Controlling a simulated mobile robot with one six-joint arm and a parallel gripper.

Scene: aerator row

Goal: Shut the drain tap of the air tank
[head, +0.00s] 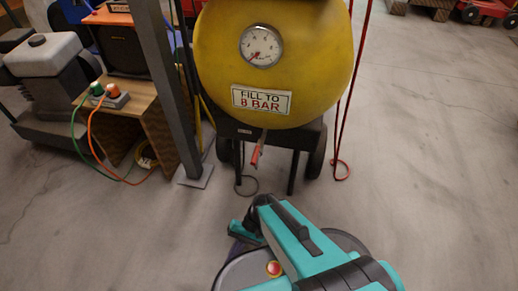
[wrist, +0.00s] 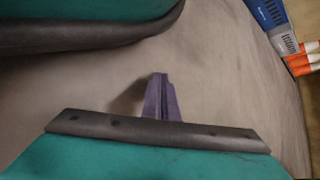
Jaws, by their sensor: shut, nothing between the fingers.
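The air tank (head: 275,60) is a big yellow drum at the top middle of the head view, with a round gauge (head: 261,46) and a "FILL TO 8 BAR" label (head: 261,99). The drain tap (head: 257,154) hangs under the tank, with a red lever slanting down. I cannot tell from this whether it is open or closed. My gripper (wrist: 160,96) shows in the wrist view as purple fingers shut together and empty. My folded arm is low in the head view, apart from the tap and nearer to me. The tap is not in the wrist view.
A grey post (head: 168,90) stands left of the tank on a floor plate. A wooden box (head: 155,128) with orange and green plugs and a grey machine (head: 50,75) are further left. Red cords (head: 349,100) hang right of the tank. The floor (head: 430,160) at right is clear.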

